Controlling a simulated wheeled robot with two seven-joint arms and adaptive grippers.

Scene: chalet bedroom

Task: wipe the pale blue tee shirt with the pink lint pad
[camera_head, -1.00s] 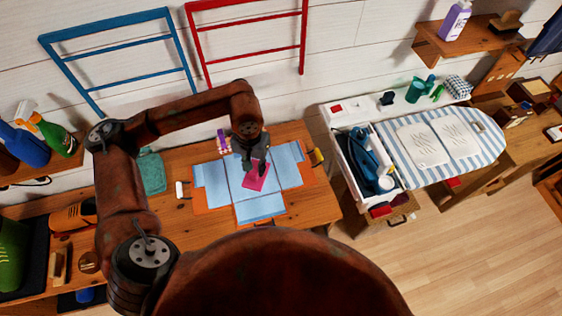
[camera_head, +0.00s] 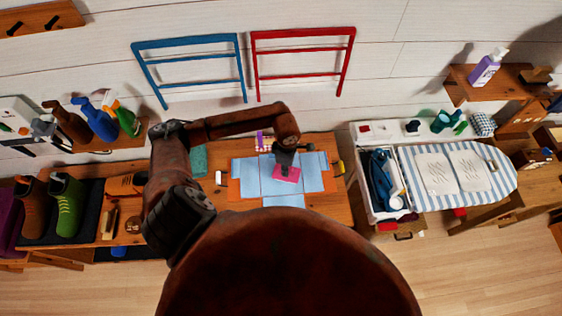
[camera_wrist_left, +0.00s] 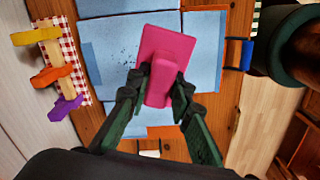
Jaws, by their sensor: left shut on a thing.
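The pale blue tee shirt (camera_head: 247,176) lies spread flat on an orange board on the wooden table, and it fills the middle of the left wrist view (camera_wrist_left: 105,52). Dark specks show on the shirt left of the pad. The pink lint pad (camera_head: 287,174) is over the shirt's middle; its flat plate and raised grip show in the left wrist view (camera_wrist_left: 172,44). My left gripper (camera_wrist_left: 158,92) is shut on the pad's grip. I cannot tell whether the pad touches the cloth. My right gripper is not in view.
A checked cloth with coloured pegs (camera_wrist_left: 58,75) lies beside the shirt. A teal cloth (camera_head: 199,160) and a white roller (camera_head: 218,178) are at the table's left. An ironing board (camera_head: 455,175) stands right. Boots (camera_head: 66,200) stand far left.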

